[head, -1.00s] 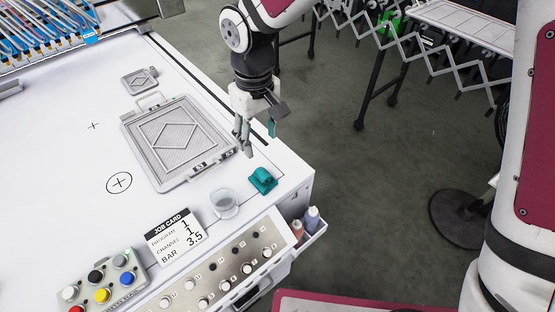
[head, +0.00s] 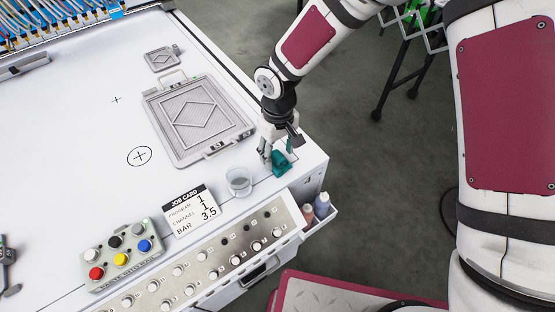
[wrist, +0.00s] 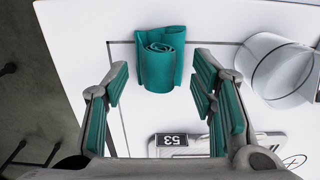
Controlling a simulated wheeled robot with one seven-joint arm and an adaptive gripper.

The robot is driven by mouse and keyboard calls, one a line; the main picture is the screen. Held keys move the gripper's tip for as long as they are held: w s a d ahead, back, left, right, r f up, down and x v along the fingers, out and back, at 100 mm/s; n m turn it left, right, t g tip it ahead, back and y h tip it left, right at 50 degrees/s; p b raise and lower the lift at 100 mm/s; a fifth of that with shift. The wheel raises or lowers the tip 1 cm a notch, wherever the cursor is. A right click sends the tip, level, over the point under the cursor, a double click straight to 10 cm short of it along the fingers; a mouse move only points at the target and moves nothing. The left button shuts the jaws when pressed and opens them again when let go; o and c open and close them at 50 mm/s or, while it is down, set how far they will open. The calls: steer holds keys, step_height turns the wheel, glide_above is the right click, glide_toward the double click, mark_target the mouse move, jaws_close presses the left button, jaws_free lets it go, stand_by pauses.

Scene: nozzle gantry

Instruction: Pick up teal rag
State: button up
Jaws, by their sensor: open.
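The teal rag (head: 281,163) is a rolled cloth on the white table near its right corner. In the wrist view the rag (wrist: 160,62) lies ahead of the fingertips, roughly centred between them, with its spiral end facing the camera. My gripper (head: 275,150) is just above and beside the rag in the head view, partly overlapping it. In the wrist view my gripper (wrist: 158,85) is open, its teal-padded fingers apart and nothing between the pads. I cannot tell the exact gap between fingertips and rag.
A clear cup (head: 239,182) stands just left of the rag; it also shows in the wrist view (wrist: 275,68). A framed screen (head: 198,122) lies behind. A job card (head: 191,209) and button box (head: 122,255) are to the left. Bottles (head: 315,206) sit in a side holder.

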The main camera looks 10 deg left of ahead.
mark_target(278, 155)
steer(key=shift+f, duration=0.8)
steer(key=shift+c, duration=0.6)
jaws_close()
steer(key=shift+r, duration=0.1)
step_height(278, 155, up, 10)
steer(key=shift+f+b, duration=0.1)
steer(key=shift+b, duration=0.3)
